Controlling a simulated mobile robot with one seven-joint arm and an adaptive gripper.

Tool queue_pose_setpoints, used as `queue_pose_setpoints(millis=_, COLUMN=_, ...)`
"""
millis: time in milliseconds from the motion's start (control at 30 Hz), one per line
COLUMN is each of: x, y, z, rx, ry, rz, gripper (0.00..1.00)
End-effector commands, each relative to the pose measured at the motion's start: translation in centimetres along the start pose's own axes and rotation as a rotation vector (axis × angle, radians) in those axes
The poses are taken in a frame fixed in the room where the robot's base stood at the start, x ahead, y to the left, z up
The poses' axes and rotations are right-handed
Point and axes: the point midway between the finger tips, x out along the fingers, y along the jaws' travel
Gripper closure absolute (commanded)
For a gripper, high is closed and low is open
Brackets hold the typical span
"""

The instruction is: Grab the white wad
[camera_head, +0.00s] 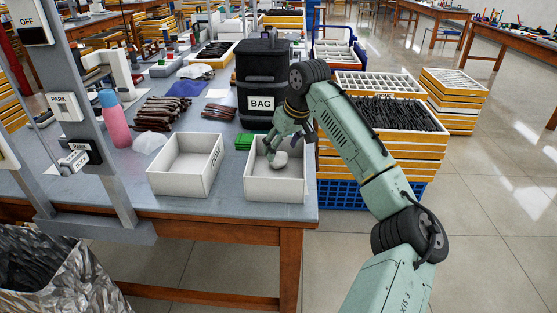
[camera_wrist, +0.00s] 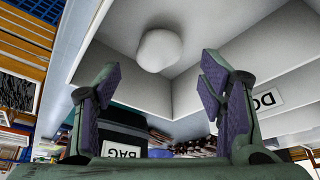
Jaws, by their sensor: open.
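The white wad (camera_head: 279,160) is a small rounded lump lying inside the right-hand white open box (camera_head: 277,188) at the table's front right corner. In the wrist view the wad (camera_wrist: 160,50) shows whole, against the pale inside of the box, beyond the fingertips. My gripper (camera_head: 283,143) is over that box, close to the wad. In the wrist view my gripper (camera_wrist: 160,82) has its purple-padded fingers spread wide, with nothing between them. I cannot tell the exact gap to the wad.
A second white box (camera_head: 184,193), empty, stands to the left. A black bin labelled BAG (camera_head: 262,80) stands behind, with a green stack (camera_head: 244,142) near it. A crumpled white piece (camera_head: 150,143) and a pink bottle (camera_head: 114,122) are farther left. Stacked yellow trays (camera_head: 380,150) flank the right.

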Motion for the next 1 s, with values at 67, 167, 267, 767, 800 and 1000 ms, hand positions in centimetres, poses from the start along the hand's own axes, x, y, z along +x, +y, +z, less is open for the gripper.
queue_pose_setpoints(millis=67, x=0.9, y=0.0, z=0.0, rx=0.001, ry=-0.003, rz=-0.001, gripper=0.37)
queue_pose_setpoints(millis=167, x=2.4, y=0.0, z=0.1, rx=0.001, ry=-0.003, rz=0.0, gripper=0.37)
queue_pose_setpoints(millis=267, x=3.8, y=0.0, z=0.1, rx=0.001, ry=-0.001, rz=0.0, gripper=0.37)
queue_pose_setpoints(millis=767, x=4.8, y=0.0, z=0.1, rx=0.0, ry=0.001, rz=0.0, gripper=0.48)
queue_pose_setpoints(millis=800, x=4.8, y=0.0, z=0.1, rx=0.0, ry=0.001, rz=0.0, gripper=0.51)
queue_pose_setpoints(millis=1000, x=4.8, y=0.0, z=0.0, rx=0.0, ry=0.001, rz=0.0, gripper=0.64)
